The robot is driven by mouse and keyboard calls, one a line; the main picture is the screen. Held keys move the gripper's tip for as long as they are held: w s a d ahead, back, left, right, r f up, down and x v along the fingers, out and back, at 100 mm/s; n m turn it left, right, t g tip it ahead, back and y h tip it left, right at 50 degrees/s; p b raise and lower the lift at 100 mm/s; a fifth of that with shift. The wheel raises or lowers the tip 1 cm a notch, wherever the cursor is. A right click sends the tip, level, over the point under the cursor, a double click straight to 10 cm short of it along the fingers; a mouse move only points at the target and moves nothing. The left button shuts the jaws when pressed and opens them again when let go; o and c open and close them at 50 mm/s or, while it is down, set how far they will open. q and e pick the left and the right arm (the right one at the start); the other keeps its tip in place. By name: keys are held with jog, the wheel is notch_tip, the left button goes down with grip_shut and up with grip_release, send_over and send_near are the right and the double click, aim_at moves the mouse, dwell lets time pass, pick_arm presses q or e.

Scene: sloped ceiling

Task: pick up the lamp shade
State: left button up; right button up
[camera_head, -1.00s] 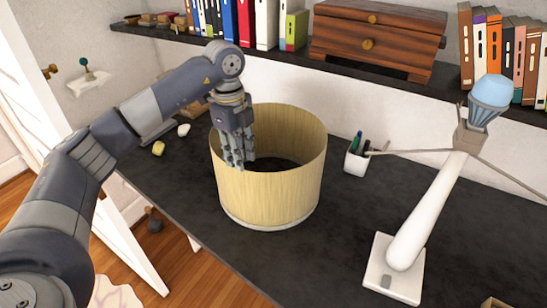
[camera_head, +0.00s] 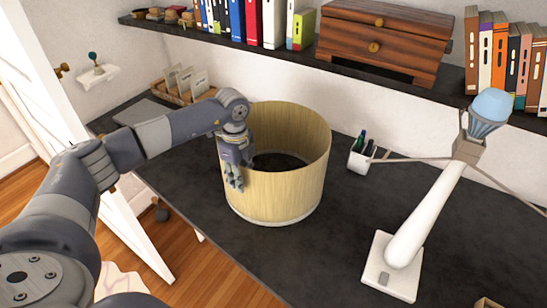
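The lamp shade (camera_head: 285,195) is a wide, pale wood-coloured open cylinder standing upright on the dark desk, with a light band at its bottom edge. My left gripper (camera_head: 233,184) points down at the shade's left side, with fingers in front of the outer wall just below the rim. I cannot tell whether a finger is inside the rim or whether the wall is gripped. The lamp base (camera_head: 408,240), a white tilted stem with a blue bulb (camera_head: 491,108), stands to the right, apart from the shade. My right gripper is not in view.
A pen cup (camera_head: 361,157) stands right of the shade. Behind the desk (camera_head: 330,245), a shelf (camera_head: 290,60) holds books and a wooden drawer box (camera_head: 385,40). A wooden organiser (camera_head: 182,86) sits at the back left. The desk in front of the shade is clear.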

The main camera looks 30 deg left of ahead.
pick_arm(q)
jog(key=shift+w+f, duration=0.1)
grip_shut()
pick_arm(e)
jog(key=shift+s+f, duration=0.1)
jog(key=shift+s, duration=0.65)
